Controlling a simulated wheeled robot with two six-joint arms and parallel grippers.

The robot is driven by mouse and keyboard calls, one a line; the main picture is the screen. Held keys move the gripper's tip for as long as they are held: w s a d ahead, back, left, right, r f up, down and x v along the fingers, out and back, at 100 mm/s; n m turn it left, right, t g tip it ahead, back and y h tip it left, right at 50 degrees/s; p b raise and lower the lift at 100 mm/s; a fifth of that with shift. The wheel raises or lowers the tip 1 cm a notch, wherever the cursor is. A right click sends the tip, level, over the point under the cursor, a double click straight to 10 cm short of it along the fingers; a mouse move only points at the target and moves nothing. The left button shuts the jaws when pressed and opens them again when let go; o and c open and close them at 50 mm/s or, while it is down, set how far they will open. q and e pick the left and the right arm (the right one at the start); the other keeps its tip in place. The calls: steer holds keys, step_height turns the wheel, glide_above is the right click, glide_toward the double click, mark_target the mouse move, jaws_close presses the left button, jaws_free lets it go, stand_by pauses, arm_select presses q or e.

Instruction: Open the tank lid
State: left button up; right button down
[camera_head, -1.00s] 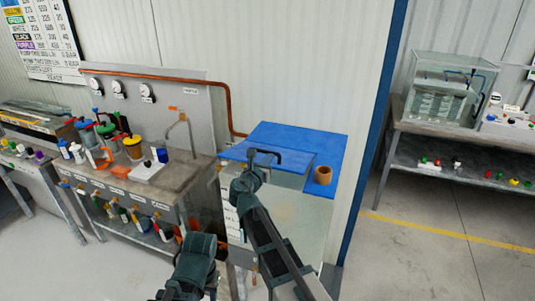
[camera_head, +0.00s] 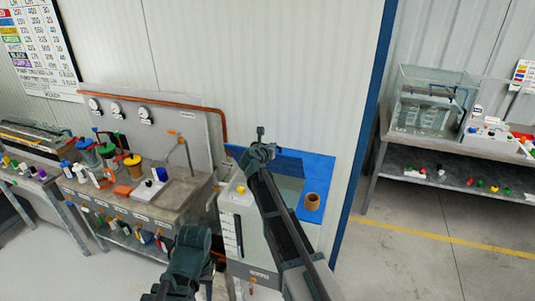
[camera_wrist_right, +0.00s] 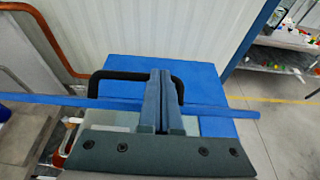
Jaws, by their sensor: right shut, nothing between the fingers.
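The tank (camera_head: 232,215) is a pale box with a blue top (camera_head: 322,172). Its blue lid (camera_wrist_right: 225,109) shows as a thin strip, almost edge-on, in the right wrist view, and appears tilted up. The lid's black handle (camera_wrist_right: 112,76) is a loop just above that strip. My right gripper (camera_head: 261,132) is over the tank, shut and empty. In the right wrist view its fingers (camera_wrist_right: 161,72) overlap the handle; I cannot tell whether they touch it. In the head view my arm hides part of the lid. My left gripper's fingers are not visible.
A brown cup-like ring (camera_head: 312,201) sits on the tank's right side. A bench (camera_head: 150,205) with bottles and a sink stands close on the left. A copper pipe (camera_head: 222,125) runs along the wall behind. Another table (camera_head: 440,150) stands right, with open floor before it.

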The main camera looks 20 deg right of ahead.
steer(key=w+d, duration=0.1)
steer(key=w+d+r, duration=0.1)
steer(key=w+d+r+p, duration=0.1)
steer(key=w, duration=0.1)
steer(key=shift+w, duration=0.1)
steer(key=shift+a, duration=0.15)
stand_by(1.0)
